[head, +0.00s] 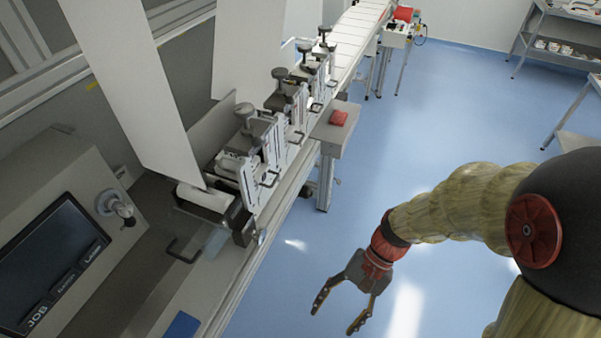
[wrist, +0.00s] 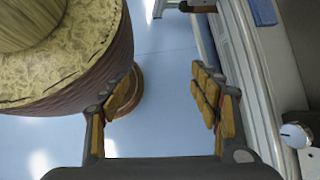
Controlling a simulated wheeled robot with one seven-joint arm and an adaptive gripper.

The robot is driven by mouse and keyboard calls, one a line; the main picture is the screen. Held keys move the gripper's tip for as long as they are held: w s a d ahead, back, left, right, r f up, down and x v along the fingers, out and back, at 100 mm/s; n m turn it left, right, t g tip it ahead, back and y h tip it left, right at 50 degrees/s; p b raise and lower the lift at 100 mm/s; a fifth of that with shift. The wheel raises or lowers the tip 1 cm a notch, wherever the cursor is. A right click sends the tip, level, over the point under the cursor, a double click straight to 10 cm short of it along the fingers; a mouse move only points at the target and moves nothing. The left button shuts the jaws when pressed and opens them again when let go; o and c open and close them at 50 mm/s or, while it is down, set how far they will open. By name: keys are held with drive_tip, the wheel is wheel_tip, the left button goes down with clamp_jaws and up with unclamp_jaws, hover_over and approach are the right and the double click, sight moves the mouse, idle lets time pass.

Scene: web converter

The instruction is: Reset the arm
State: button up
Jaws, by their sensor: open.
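My gripper (head: 340,309) hangs at the end of my arm, which reaches in from the right side of the head view. Its two fingers are spread apart, with nothing between them. It is over the blue floor, to the right of the machine's front edge and apart from it. In the wrist view my gripper (wrist: 162,110) also shows its padded fingers wide open, with only floor seen between them. Part of my own arm fills the upper left of the wrist view.
The converter machine (head: 255,265) runs along the left, with a control screen (head: 48,262) at lower left. A small side table (head: 333,140) carries a red object (head: 338,117). A wheeled stand (head: 397,38) and shelves (head: 560,48) are farther back. The blue floor (head: 440,120) is largely clear.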

drive_tip(key=w+d+r+n+t+h+b, duration=0.1)
drive_tip(key=w+d+r+n+t+h, duration=0.35)
drive_tip(key=d+r, duration=0.45)
wheel_tip(320, 180, up, 11)
drive_tip(key=d+n+t+b, duration=0.1)
drive_tip(key=t+b, duration=0.1)
drive_tip(key=t, duration=0.4)
drive_tip(key=shift+s+d+h, duration=0.25)
drive_tip(key=shift+s+h, duration=0.05)
drive_tip(key=shift+h, duration=0.15)
drive_tip(key=shift+c, duration=0.8)
